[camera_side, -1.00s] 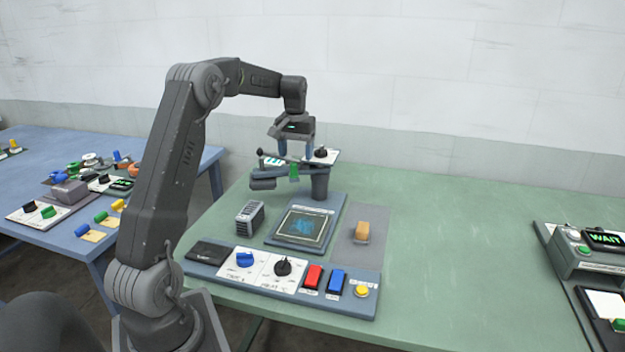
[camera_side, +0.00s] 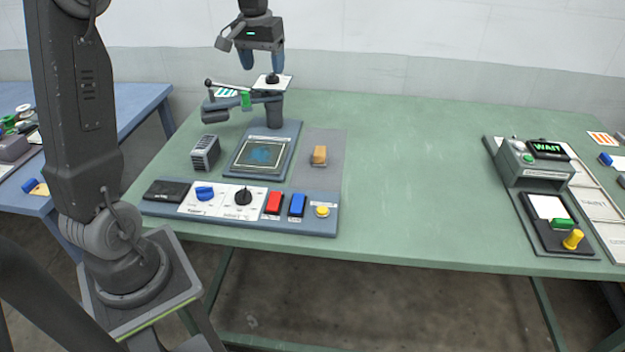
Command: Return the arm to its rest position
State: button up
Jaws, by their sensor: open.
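My gripper (camera_side: 261,60) is near the top of the side view, above the press's upper arm, with its two blue fingers apart and nothing between them. It is clear of the black knob (camera_side: 272,79) on the small white plate below it. The press (camera_side: 284,130) stands on the green table, with a dark framed plate (camera_side: 262,155) holding a bluish patch at its base. My arm rises from its base at the left, and its upper part is cut off by the top of the picture.
A control panel (camera_side: 330,222) with knobs and red, blue and yellow buttons lies in front. A grey ribbed block (camera_side: 205,152) is at left. A WAIT display unit (camera_side: 540,165) stands right. The green table's (camera_side: 420,170) middle is clear.

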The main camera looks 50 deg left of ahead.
jog(key=s+d+r+m+t, duration=0.1)
jog(key=s+d+m, duration=0.1)
jog(key=s+d, duration=0.45)
jog(key=s+d+r+m+t, duration=0.1)
jog(key=s+d, duration=0.2)
jog(key=d, duration=0.6)
jog(key=s+d+f+m+t, duration=0.2)
jog(key=s+d+f+m, duration=0.1)
jog(key=s+d, duration=0.4)
jog(key=s+f, duration=0.1)
jog(key=s, duration=0.2)
jog(key=shift+d+f+h, duration=0.2)
jog(key=shift+d+h, duration=0.1)
jog(key=shift+h, duration=0.1)
